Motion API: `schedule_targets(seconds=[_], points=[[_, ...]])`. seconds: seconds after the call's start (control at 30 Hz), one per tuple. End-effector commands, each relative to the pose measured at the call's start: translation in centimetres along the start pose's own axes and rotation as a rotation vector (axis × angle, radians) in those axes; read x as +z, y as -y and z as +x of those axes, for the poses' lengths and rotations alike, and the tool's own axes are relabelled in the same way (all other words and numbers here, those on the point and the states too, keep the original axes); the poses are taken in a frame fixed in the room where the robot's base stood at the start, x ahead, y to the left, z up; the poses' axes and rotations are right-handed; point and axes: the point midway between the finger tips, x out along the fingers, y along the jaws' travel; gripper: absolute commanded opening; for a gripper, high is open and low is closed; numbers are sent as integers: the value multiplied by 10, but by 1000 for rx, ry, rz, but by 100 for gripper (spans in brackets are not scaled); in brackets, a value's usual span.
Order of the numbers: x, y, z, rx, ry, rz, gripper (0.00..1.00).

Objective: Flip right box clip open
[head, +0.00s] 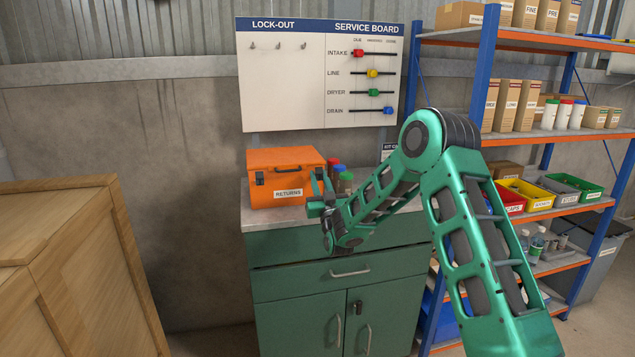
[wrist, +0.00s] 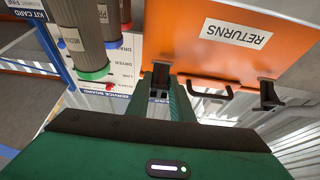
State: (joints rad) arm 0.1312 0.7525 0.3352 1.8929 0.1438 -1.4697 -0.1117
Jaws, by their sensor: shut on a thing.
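The orange box (head: 285,163) with a RETURNS label sits on the green cabinet's top in the head view, its lid down. It also shows in the wrist view (wrist: 225,65), where the label is upside down. My gripper (head: 319,190) is at the right part of its front face. In the wrist view my gripper (wrist: 162,92) has its fingers close together around the dark right clip (wrist: 160,72). The fingers partly hide this clip, and its exact angle is unclear. The left clip (head: 260,178) is free of my gripper; in the wrist view it juts from the box edge (wrist: 268,95).
Several jars with coloured lids (head: 338,178) stand right of the box, close to my gripper. The green cabinet (head: 325,295) is below, the service board (head: 290,90) behind. A wooden crate (head: 75,270) stands left, a loaded shelf rack (head: 487,65) right.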

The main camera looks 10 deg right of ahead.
Motion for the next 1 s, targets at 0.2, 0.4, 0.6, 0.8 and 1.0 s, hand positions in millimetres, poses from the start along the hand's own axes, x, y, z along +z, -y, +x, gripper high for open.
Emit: schedule_targets(seconds=[0.2,0.4,0.6,0.8,1.0], points=[[1,-1,-1,0,3,-1,39],[1,0,-1,0,3,-1,39],[1,0,-8,0,4,0,39],[2,-2,-40,0,7,-1,39],[3,-2,-78,0,7,-1,39]])
